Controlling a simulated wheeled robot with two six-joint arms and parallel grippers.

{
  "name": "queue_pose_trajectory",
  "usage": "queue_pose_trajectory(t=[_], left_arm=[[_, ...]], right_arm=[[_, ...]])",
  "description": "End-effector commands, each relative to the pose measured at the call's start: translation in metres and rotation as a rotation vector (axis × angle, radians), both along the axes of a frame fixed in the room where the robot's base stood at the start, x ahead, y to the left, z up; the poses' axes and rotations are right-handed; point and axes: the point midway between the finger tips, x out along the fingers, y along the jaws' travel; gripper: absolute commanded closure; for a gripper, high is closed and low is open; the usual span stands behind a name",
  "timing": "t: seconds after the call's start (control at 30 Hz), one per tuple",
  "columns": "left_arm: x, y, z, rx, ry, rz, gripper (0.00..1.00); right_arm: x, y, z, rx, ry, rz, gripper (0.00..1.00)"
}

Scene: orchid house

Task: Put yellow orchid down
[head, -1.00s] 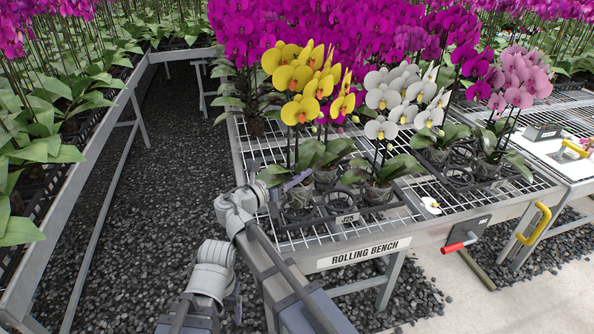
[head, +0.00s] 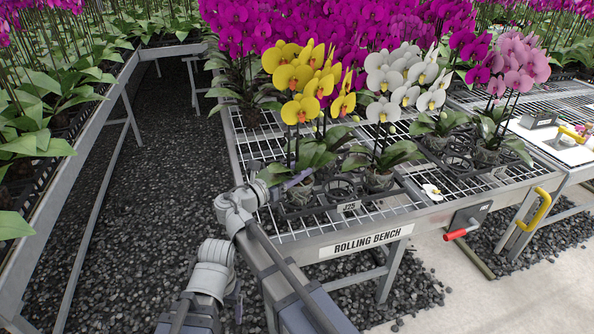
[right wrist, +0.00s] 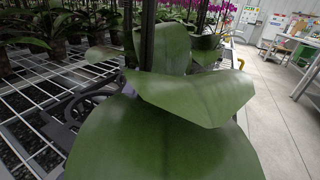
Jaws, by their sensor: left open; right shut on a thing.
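The yellow orchid (head: 294,77) stands upright over the front left of the rolling bench (head: 368,243). Its clear pot (head: 300,193) is by the left end of a black tray labelled J25 (head: 349,207). I cannot tell whether the pot touches the tray or the mesh. My right gripper (head: 298,179) is shut on this orchid at pot height, its fingertips partly hidden by leaves. In the right wrist view, large green leaves (right wrist: 165,135) and dark stems fill the middle and hide the pot. My left arm is folded at the lower left; its gripper's fingers do not show.
A white orchid (head: 383,110) stands in the tray, right of the yellow one. An empty pot ring (head: 343,190) lies between them. Magenta orchids (head: 245,30) crowd behind. A fallen white bloom (head: 431,190) and red-handled crank (head: 460,234) are at the front right.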

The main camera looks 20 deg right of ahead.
Motion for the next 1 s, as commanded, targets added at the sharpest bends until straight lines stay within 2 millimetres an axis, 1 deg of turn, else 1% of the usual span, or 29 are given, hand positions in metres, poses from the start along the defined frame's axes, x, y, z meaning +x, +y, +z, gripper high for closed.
queue_pose_trajectory(t=[0.03, 0.13, 0.47, 0.57, 0.67, 0.77, 1.0], left_arm=[[0.000, 0.000, -0.006, 0.000, 0.000, 0.000, 0.22], [0.000, 0.000, -0.009, 0.000, 0.000, 0.000, 0.22], [0.000, 0.000, -0.008, 0.000, 0.000, 0.000, 0.22], [0.000, 0.000, -0.005, 0.000, 0.000, 0.000, 0.22], [0.000, 0.000, 0.004, 0.000, 0.000, 0.000, 0.22], [0.000, 0.000, 0.017, 0.000, 0.000, 0.000, 0.22], [0.000, 0.000, 0.062, 0.000, 0.000, 0.000, 0.22]], right_arm=[[0.000, 0.000, -0.006, -0.002, -0.001, 0.000, 1.00], [0.000, 0.000, -0.008, -0.002, -0.001, 0.000, 1.00], [0.000, 0.000, -0.007, -0.002, -0.001, 0.000, 1.00], [0.000, 0.000, -0.004, -0.002, -0.001, 0.000, 1.00], [0.000, 0.000, 0.004, -0.002, -0.001, 0.000, 1.00], [0.000, 0.000, 0.018, -0.002, -0.001, 0.000, 1.00], [0.000, -0.001, 0.063, -0.002, -0.001, 0.000, 1.00]])
